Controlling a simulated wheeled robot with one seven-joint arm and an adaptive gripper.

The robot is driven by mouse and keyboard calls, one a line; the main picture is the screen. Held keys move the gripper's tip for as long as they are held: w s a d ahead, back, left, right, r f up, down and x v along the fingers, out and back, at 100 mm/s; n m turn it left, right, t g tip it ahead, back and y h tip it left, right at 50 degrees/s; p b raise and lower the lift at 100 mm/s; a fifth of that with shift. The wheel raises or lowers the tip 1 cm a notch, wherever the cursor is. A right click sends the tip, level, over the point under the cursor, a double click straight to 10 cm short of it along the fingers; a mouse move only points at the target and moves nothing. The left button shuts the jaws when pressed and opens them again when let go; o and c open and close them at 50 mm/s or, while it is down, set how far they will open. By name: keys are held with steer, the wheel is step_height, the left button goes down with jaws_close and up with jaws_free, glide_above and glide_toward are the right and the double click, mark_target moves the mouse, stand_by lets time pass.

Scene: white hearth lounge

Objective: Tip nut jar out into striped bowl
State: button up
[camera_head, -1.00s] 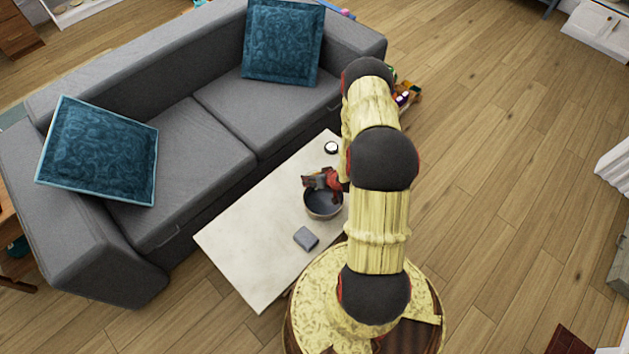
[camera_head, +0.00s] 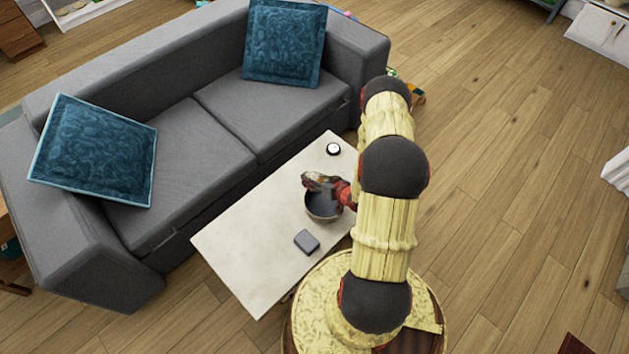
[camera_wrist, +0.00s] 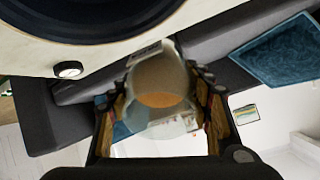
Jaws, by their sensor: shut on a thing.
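The bowl (camera_head: 323,207) stands on the low pale table, dark inside; I cannot make out stripes. Its dark inside and rim also fill the top left of the wrist view (camera_wrist: 75,18). My gripper (camera_head: 318,182) is above the bowl's far side. In the wrist view, my gripper (camera_wrist: 163,82) is shut on the clear nut jar (camera_wrist: 158,75), one finger on each side. Tan-brown contents show inside the jar. The jar looks tilted, but I cannot tell how far. In the head view I cannot tell the jar apart from the gripper. No nuts show in the bowl.
The low table (camera_head: 245,245) carries a small grey box (camera_head: 306,241) in front of the bowl and a small round white-topped thing (camera_head: 333,149) behind it. A grey sofa (camera_head: 170,130) with teal cushions runs along the table's far side. The table's left part is clear.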

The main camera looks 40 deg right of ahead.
steer(key=shift+f+t+b, duration=0.35)
steer(key=shift+t+b, duration=0.95)
steer(key=shift+b, duration=0.95)
steer(key=shift+s+f+t+b, duration=0.25)
steer(key=shift+t+b, duration=0.5)
steer(key=shift+b, duration=0.55)
steer(key=shift+s+f+t+b, duration=0.1)
steer(key=shift+f+t+b, duration=0.1)
steer(key=shift+t+b, duration=0.8)
steer(key=t, duration=0.1)
steer(key=s+t, duration=0.1)
steer(key=t, duration=0.1)
steer(key=shift+d+r, duration=0.1)
steer(key=shift+r, duration=0.25)
